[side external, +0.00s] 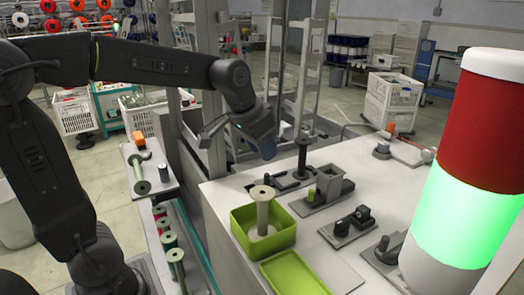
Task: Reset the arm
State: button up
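My arm reaches in from the left, over the narrow side shelf, and bends down at the wrist. My gripper (266,148) points down above the back left part of the white worktable (385,190). It is apart from the bobbin and the green box below it. Its fingers are small and dark here, so I cannot tell whether they are open or shut. I see nothing clearly held. A pale bobbin (263,212) stands upright in the green box (283,237).
A dark spindle (303,155) and small fixtures (328,187) stand on the worktable. A shallow green tray (295,275) lies at the front. A red and lit green signal tower (465,165) stands at right. Bobbins (176,262) sit on the left shelf. A grey metal frame rises behind my wrist.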

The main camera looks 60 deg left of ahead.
jog(key=s+d+f, duration=0.1)
jog(key=s+d, duration=0.1)
jog(key=s, duration=0.6)
jog(key=s+d+f+t, duration=0.1)
jog(key=s+d+f, duration=0.1)
jog(key=s, duration=0.6)
jog(key=shift+d+f, duration=0.25)
jog(key=shift+d, duration=0.1)
